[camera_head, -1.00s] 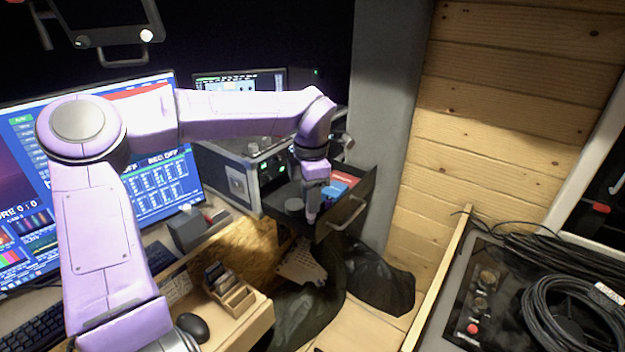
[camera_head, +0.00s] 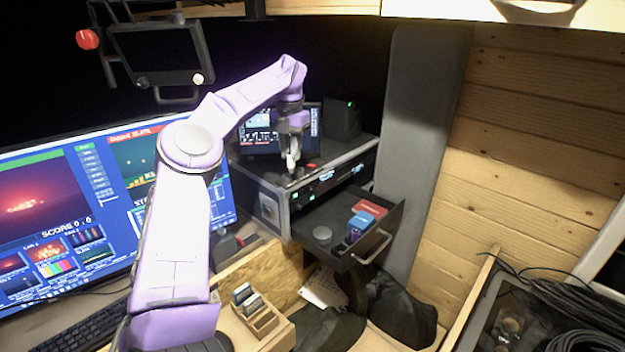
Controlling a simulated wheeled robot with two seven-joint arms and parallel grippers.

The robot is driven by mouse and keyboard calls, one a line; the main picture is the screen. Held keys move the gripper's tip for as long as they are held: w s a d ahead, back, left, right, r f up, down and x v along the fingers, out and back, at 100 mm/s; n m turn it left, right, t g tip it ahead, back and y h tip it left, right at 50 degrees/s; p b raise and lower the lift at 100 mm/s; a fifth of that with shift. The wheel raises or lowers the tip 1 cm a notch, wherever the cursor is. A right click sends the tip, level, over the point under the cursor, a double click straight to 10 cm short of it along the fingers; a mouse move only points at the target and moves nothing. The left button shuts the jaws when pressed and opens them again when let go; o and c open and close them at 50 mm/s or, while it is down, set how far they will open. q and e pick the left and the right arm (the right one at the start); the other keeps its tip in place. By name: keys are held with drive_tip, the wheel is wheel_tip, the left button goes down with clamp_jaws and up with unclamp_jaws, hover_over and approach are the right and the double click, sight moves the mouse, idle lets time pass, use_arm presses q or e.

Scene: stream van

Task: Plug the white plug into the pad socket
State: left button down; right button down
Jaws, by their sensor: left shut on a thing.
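My left gripper (camera_head: 290,162) points down over the top of the grey rack case (camera_head: 335,158), near its front left corner. It is shut on a small pale thing that looks like the white plug, mostly hidden by the fingers. I cannot tell whether it touches the case top. I cannot make out the pad socket; a small red item (camera_head: 312,167) lies on the case just right of the gripper. My right gripper is out of view.
Below the case an open drawer (camera_head: 385,232) holds a blue box (camera_head: 361,221), a red box (camera_head: 371,208) and a round grey piece (camera_head: 322,235). A small monitor (camera_head: 262,132) stands behind the gripper. A large screen (camera_head: 65,205) stands left. Cables (camera_head: 575,310) lie at right.

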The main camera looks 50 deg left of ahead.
use_arm(q)
drive_tip(key=shift+n, duration=0.9)
drive_tip(key=a+r, duration=0.1)
drive_tip(key=r, duration=0.1)
drive_tip(key=a+r, duration=0.1)
drive_tip(key=shift+a+r, duration=0.3)
drive_tip(key=shift+r, duration=0.1)
drive_tip(key=shift+f+b, duration=1.9)
drive_tip(key=shift+f, duration=0.5)
drive_tip(key=shift+f+b, duration=1.15)
drive_tip(key=shift+f, duration=0.25)
drive_tip(key=c, duration=0.9)
unclamp_jaws()
drive_tip(key=shift+r, duration=0.1)
